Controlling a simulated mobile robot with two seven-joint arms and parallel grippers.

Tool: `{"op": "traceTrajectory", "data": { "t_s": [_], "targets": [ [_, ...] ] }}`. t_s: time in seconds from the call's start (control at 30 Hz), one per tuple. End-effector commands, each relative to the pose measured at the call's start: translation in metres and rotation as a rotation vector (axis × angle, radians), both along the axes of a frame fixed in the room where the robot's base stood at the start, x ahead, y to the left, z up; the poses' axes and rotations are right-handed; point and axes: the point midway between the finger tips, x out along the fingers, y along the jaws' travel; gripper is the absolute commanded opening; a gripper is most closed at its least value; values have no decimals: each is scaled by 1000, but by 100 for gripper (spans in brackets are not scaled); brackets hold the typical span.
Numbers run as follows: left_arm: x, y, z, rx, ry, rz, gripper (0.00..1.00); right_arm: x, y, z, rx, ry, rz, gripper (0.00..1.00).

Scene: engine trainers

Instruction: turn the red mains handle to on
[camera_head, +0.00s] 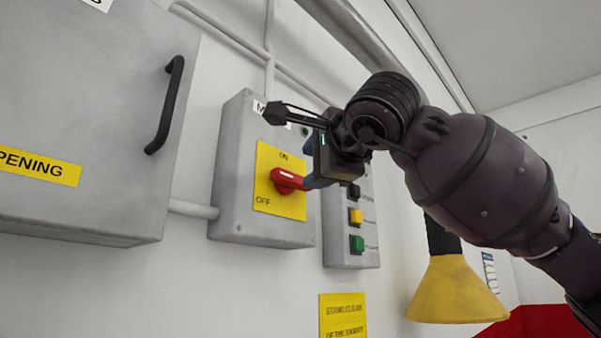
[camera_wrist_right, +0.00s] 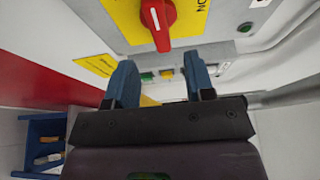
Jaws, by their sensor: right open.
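The red mains handle (camera_head: 288,180) sits on a yellow plate (camera_head: 268,221) on the front of a grey switch box (camera_head: 233,150). ON is printed above the handle and OFF at its lower left. The handle lies roughly level, across the plate, not upright toward ON. It also shows in the right wrist view (camera_wrist_right: 160,22), with a white mark on it. My right gripper (camera_wrist_right: 160,75) is open and empty, its two blue fingers pointing at the handle from the right side of the box. The fingers appear apart from the handle. My left gripper is not in view.
A grey cabinet (camera_head: 95,110) with a black pull handle (camera_head: 166,105) stands left of the box. A button box (camera_head: 340,225) with black, yellow and green buttons is just right, behind my gripper. A yellow cone-shaped thing (camera_head: 455,290) is at lower right. Pipes run along the wall above.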

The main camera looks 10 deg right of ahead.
Motion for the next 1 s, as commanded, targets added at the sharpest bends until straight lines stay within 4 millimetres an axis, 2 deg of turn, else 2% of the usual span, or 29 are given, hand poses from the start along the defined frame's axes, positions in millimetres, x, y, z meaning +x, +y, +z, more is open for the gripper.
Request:
{"op": "traceTrajectory", "data": {
  "t_s": [0.1, 0.33, 0.5, 0.8, 1.0],
  "targets": [
    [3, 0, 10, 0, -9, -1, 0, 21, 5, 2, 1, 2, 1, 49],
    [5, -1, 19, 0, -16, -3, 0, 49, 10, 1, 0, 1, 1, 49],
    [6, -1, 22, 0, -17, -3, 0, 58, 12, 0, 0, 1, 2, 49],
    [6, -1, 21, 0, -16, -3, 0, 60, 12, 0, 0, 0, 2, 49],
    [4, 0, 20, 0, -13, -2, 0, 60, 12, 0, 0, 0, 2, 18]
  ]
}}
